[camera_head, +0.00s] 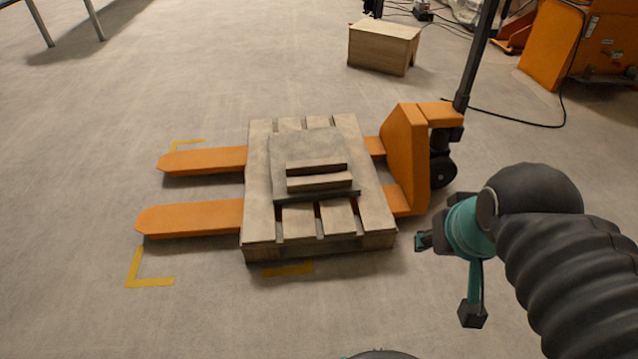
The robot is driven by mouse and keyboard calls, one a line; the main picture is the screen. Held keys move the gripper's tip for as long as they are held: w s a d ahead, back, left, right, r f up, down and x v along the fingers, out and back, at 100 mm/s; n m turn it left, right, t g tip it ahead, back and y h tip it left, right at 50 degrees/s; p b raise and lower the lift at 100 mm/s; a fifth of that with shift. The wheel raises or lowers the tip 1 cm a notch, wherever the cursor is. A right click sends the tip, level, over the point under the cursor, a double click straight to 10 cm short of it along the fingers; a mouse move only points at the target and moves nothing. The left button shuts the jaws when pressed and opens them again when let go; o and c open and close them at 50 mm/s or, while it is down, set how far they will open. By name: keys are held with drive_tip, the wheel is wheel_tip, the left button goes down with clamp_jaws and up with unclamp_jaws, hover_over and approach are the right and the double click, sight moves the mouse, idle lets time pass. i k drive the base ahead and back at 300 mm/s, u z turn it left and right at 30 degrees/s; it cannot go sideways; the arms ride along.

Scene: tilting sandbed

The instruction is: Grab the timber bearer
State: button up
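Two short timber bearers, or one with a step in it, lie across a grey slab (300,145); I cannot tell which for sure. The nearer timber strip (320,182) is pale on top, and a darker band (316,168) runs just behind it. The slab rests on a slatted wooden pallet (375,195), which sits over the forks of an orange pallet jack (405,150). My gripper (448,277) is at the right, in front of the jack. Its two fingertips are wide apart with nothing between them. It is clear of the pallet and the timber.
The jack's dark handle (478,50) rises at the right. A wooden box (383,47) stands behind, and an orange machine (590,45) with a cable is at the far right. Yellow corner marks (148,280) lie on the floor. The floor at left and front is clear.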

sight(343, 179)
drive_tip(key=u, duration=2.35)
drive_tip(key=i, duration=1.85)
drive_tip(key=z, duration=2.15)
